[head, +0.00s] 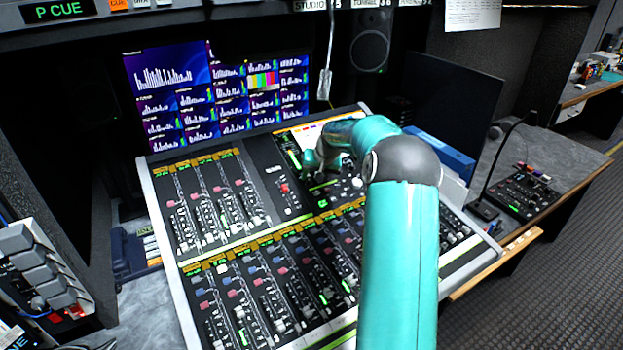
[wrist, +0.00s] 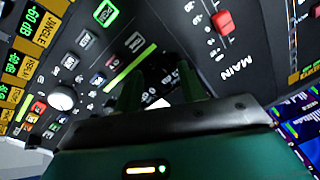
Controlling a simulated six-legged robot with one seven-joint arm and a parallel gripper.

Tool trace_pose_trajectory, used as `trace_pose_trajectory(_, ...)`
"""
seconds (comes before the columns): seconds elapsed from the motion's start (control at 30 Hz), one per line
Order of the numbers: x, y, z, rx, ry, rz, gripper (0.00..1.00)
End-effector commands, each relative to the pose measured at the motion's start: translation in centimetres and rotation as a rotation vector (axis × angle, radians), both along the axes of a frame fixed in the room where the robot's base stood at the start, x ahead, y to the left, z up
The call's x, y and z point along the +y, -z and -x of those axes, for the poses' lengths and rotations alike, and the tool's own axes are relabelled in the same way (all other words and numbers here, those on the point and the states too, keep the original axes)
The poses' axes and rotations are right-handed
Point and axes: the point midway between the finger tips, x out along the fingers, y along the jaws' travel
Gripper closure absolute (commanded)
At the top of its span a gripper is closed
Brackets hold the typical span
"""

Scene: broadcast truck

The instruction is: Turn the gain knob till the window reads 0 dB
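The mixing console (head: 262,170) is tilted up toward me, with rows of faders, orange labels and small green readouts. My gripper (head: 312,163) is over its upper middle, partly hidden by my teal arm. In the wrist view its two dark green fingers (wrist: 160,92) stand apart over a dark panel patch with small white marks. I see nothing clearly held between them. A white round knob (wrist: 62,98) is left of the fingers, apart from them; I cannot tell whether it is the gain knob. Small readout windows (wrist: 40,14) show green digits at the upper left, one seemingly "-60 dB".
A red fader cap (wrist: 223,22) marked MAIN is right of the fingers. Monitors (head: 215,90) stand behind the console. A dark screen (head: 450,105) and blue folders (head: 440,152) stand at its right. A gooseneck microphone panel (head: 520,190) is on the right desk.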

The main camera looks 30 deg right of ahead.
Motion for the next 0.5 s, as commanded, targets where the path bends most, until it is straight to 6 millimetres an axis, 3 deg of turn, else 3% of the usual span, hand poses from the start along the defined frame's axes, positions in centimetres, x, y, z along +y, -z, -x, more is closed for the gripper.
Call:
trace_pose_trajectory(0.13,0.25,1.27,-0.75,-0.001,-0.003,0.001,0.6)
trace_pose_trajectory(0.43,0.23,1.51,-0.87,-0.001,-0.002,0.001,0.6)
trace_pose_trajectory(0.5,0.22,1.52,-0.86,-0.001,-0.002,0.001,0.7)
